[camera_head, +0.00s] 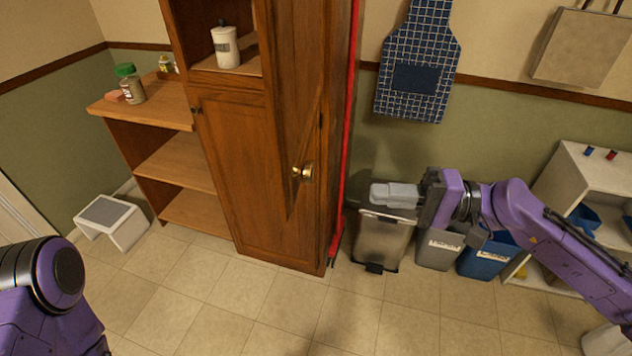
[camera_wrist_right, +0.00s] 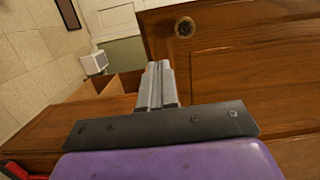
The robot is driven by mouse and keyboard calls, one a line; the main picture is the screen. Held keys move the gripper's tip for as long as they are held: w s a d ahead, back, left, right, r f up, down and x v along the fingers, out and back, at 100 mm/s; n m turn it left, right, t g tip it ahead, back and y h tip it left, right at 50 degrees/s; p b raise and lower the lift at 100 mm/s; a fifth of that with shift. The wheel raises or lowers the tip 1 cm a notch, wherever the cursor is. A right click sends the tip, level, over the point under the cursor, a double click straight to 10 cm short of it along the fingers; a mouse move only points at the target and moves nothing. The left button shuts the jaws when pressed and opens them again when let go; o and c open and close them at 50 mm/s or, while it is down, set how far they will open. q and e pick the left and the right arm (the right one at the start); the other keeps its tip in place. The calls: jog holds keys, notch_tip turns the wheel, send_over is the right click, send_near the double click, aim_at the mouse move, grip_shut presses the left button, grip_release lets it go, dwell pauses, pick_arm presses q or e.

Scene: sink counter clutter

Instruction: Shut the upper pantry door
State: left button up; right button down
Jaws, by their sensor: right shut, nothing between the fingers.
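The upper pantry door (camera_head: 296,110) is brown wood and stands swung open at the right side of the tall pantry cabinet (camera_head: 222,150), leaving the upper compartment exposed. A brass knob (camera_head: 303,172) is near its lower end. My right gripper (camera_head: 393,194) is right of the door in the head view, with its fingers shut, empty and pointing left. In the right wrist view, the shut fingers (camera_wrist_right: 155,85) reach toward a wooden panel with a round knob (camera_wrist_right: 184,27). I cannot tell whether they touch the wood. My left gripper is out of view; only part of my left arm shows.
A white canister (camera_head: 225,46) stands in the open compartment. The lower pantry door (camera_head: 235,160) is shut. A red pole (camera_head: 345,130) stands beside the cabinet. Bins (camera_head: 383,240) stand below my right arm. A white step stool (camera_head: 110,222) is left. The floor in front is clear.

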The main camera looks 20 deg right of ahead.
send_near(296, 187)
jog(key=b+x, duration=0.1)
jog(key=x, duration=0.1)
jog(key=b+x, duration=0.1)
jog(key=x, duration=0.1)
jog(key=f+b+x, duration=0.1)
jog(key=x, duration=0.1)
jog(key=shift+w+d+b, duration=0.15)
jog(key=shift+b, duration=0.25)
jog(key=shift+w+a+r, duration=0.1)
jog(key=shift+a+r, duration=0.1)
jog(key=shift+a, duration=0.1)
jog(key=shift+w+a+r, duration=0.1)
jog(key=shift+a+r, duration=0.05)
jog(key=shift+r, duration=0.05)
